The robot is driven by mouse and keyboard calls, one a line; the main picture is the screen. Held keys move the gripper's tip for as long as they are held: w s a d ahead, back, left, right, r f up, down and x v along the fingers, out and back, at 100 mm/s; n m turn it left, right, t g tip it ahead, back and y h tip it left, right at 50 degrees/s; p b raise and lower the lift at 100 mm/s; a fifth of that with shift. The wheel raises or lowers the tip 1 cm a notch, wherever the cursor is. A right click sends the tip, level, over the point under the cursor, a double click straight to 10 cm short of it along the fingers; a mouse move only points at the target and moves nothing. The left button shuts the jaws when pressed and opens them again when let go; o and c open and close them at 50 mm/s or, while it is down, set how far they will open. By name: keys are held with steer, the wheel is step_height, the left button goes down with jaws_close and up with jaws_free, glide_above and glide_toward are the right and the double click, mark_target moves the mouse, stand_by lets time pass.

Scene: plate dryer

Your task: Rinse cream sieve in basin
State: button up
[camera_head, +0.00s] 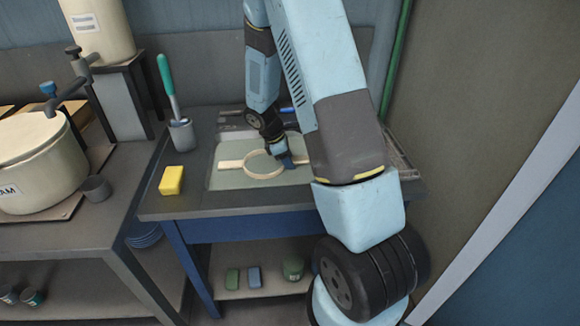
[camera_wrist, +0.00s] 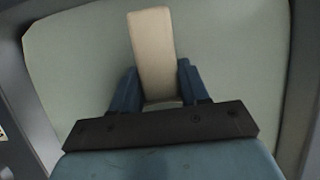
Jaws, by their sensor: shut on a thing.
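The cream sieve (camera_head: 250,170), a pale ring with tabs on its left and right sides, is over or in the basin (camera_head: 225,181), which holds pale grey-green water or has a pale floor. My gripper (camera_head: 287,162) is at the ring's right side. In the wrist view, my gripper (camera_wrist: 158,84) has its blue fingers on both sides of a flat cream handle (camera_wrist: 152,45) and is shut on it. The basin floor or water (camera_wrist: 235,50) fills the background there. I cannot tell whether the sieve touches the water.
A yellow sponge (camera_head: 171,180) lies on the counter left of the basin. Behind it, a green-handled brush stands in a grey cup (camera_head: 182,135). A large cream pot (camera_head: 38,162) and a tap (camera_head: 72,88) are further left. My arm covers the counter's right part.

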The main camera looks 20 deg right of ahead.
step_height(320, 180, up, 11)
stand_by(1.2)
stand_by(0.4)
